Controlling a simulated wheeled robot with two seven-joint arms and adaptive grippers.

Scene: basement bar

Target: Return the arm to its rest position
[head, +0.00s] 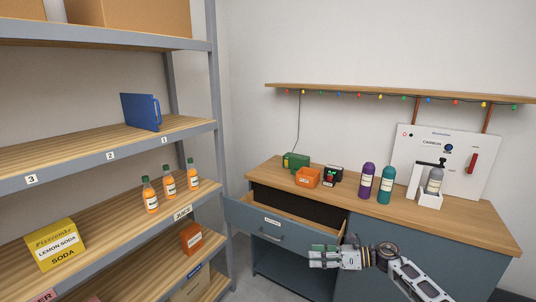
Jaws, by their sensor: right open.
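My right arm (410,277) reaches in from the lower right. Its gripper (318,257) points left, open, with nothing visible between its fingers. It appears in front of the lower right part of the pulled-out drawer (270,226) of the grey-blue cabinet; I cannot tell whether they touch. My left gripper is not in view.
The wooden counter (460,225) holds an orange bin (307,177), a black device (332,175), a purple bottle (366,181), a teal bottle (386,185) and a white carbonation station (445,160). A shelf rack (215,130) with orange bottles (168,180) stands left.

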